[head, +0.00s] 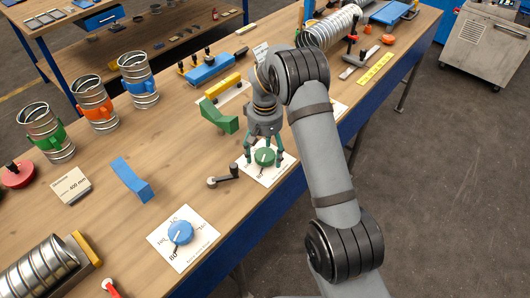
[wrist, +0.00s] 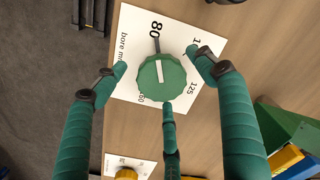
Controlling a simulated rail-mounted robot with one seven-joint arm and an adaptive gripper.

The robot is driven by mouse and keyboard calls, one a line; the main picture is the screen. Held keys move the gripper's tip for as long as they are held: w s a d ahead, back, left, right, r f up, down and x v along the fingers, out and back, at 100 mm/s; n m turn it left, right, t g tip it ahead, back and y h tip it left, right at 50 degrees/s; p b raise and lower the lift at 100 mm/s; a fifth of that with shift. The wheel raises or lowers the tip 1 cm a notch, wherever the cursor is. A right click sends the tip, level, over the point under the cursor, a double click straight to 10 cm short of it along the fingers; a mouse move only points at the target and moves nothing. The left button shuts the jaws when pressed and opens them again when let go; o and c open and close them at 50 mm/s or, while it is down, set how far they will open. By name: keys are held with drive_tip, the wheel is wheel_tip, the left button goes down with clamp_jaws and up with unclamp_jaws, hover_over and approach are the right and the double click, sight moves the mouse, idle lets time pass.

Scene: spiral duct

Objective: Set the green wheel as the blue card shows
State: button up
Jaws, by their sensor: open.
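The green wheel (head: 264,157) sits on a white dial card (head: 246,166) near the table's right edge. In the wrist view the green wheel (wrist: 175,75) has a white line pointing up towards the "80" and a dark tick. "125" is to its right; other labels are partly covered. My three-fingered gripper (head: 263,145) is above the wheel, fingers spread around it; it also shows in the wrist view (wrist: 160,75). The lower finger is close to the rim; contact is unclear. A blue folded card (head: 132,180) stands to the left; I cannot read any mark on it.
A blue wheel (head: 180,233) on its own dial card is nearer the front. A small crank (head: 224,178) lies just left of the green wheel's card. A green folded piece (head: 219,116) stands behind. Duct pieces with green, orange and blue bands line the left.

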sight(265, 155)
drive_tip(key=shift+w+r, duration=0.1)
drive_tip(key=shift+r, duration=0.25)
wheel_tip(265, 155, up, 11)
drive_tip(key=shift+r, duration=0.2)
drive_tip(key=shift+f, duration=0.1)
idle(0.4)
wheel_tip(265, 155, down, 12)
drive_tip(key=shift+r, duration=0.1)
idle(0.3)
drive_tip(key=shift+r, duration=0.15)
